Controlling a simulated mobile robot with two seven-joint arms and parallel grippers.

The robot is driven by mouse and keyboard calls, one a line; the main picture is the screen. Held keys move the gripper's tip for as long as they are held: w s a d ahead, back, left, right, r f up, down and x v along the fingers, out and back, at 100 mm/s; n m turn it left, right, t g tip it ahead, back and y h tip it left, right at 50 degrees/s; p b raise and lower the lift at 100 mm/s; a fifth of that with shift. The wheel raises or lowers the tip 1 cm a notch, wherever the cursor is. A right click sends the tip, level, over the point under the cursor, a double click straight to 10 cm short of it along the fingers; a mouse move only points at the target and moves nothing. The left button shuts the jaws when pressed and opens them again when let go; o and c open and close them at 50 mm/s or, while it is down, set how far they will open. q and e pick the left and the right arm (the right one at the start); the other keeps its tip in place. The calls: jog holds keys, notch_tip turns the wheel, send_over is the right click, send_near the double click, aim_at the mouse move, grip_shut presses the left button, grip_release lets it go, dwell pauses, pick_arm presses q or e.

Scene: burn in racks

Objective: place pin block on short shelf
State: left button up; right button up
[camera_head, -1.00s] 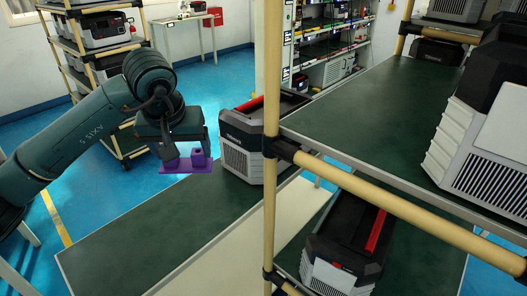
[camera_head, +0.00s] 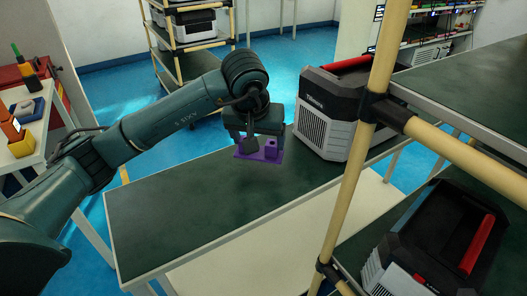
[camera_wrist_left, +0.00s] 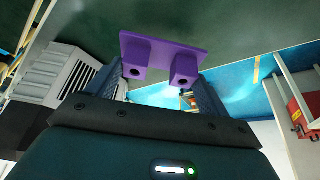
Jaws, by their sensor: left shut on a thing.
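The purple pin block (camera_head: 262,150) is a flat plate with two raised blocks. My left gripper (camera_head: 256,138) is shut on it and holds it over the green top of the low shelf (camera_head: 190,205). In the left wrist view the pin block (camera_wrist_left: 165,50) spans between the fingers, with holes in its two raised blocks. A gap between the block and the green surface cannot be judged well. My right gripper is not in view.
A black and grey device with a red handle (camera_head: 335,105) stands right of the pin block on the same surface. A tan rack post (camera_head: 368,130) rises in front. A similar device (camera_head: 435,245) sits at lower right. The surface's left half is clear.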

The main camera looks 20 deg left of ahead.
aim_at(259, 154)
pick_arm(q)
jog(key=shift+f, duration=2.15)
jog(key=o, duration=0.5)
jog(key=shift+f+b, duration=0.2)
jog(key=shift+b, duration=0.1)
jog(key=o, duration=0.5)
jog(key=shift+c, duration=0.2)
jog(key=shift+r, duration=0.2)
